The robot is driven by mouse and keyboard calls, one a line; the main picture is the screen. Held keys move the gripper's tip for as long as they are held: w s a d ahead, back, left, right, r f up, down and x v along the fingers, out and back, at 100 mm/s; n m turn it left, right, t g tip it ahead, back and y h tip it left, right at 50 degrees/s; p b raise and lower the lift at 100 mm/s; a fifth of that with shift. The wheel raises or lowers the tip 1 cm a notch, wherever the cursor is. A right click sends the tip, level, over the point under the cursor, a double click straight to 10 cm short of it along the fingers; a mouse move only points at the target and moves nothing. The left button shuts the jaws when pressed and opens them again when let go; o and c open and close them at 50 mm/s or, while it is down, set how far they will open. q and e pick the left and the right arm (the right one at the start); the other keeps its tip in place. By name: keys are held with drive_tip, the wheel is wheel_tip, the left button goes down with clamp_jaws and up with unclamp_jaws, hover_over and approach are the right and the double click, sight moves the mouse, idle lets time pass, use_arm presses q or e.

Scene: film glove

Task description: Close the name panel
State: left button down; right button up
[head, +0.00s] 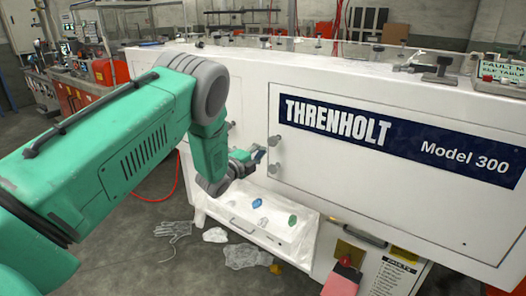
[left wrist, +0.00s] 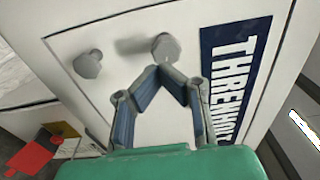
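The name panel (head: 385,165) is a white door with a dark blue "THRENHOLT Model 300" label, on the front of a white machine. It also shows in the left wrist view (left wrist: 183,30). Near its left edge are two grey knobs, an upper one (head: 274,140) and a lower one (head: 275,169). I cannot tell whether the panel is flush or slightly ajar. My left gripper (head: 256,156) is just left of the knobs. In the left wrist view its fingertips (left wrist: 157,70) meet just below one knob (left wrist: 165,48), with nothing seen between them. My right gripper is out of view.
A clear-sided tray (head: 235,222) with blue and green pieces juts out below the panel. A red object (head: 343,280) stands at the front. Gloves (head: 174,231) lie on the floor. Fittings (head: 438,70) stand on the machine's top.

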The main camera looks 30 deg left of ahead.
use_arm(q)
drive_tip(key=s, duration=0.8)
drive_tip(key=shift+a+f, duration=0.15)
drive_tip(key=shift+f, duration=0.2)
drive_tip(key=s+d+f+n+g+y, duration=0.1)
drive_tip(key=s+d+f+n+g, duration=0.4)
drive_tip(key=s+f, duration=0.35)
drive_tip(key=s+d+f+n+g, duration=0.4)
drive_tip(key=s+d+f+n, duration=0.15)
drive_tip(key=s+f, duration=0.3)
drive_tip(key=s+d+f+n+g, duration=0.2)
drive_tip(key=s+d+n+g, duration=0.1)
drive_tip(key=s, duration=0.8)
drive_tip(key=s+d+f+n+g, duration=0.2)
drive_tip(key=s+d+n+g, duration=0.2)
drive_tip(key=s, duration=0.7)
drive_tip(key=shift+s+d+f+g, duration=0.2)
drive_tip(key=shift+s+f+g, duration=0.15)
drive_tip(key=shift+g, duration=0.35)
drive_tip(key=shift+w+n, duration=0.1)
drive_tip(key=shift+n, duration=0.15)
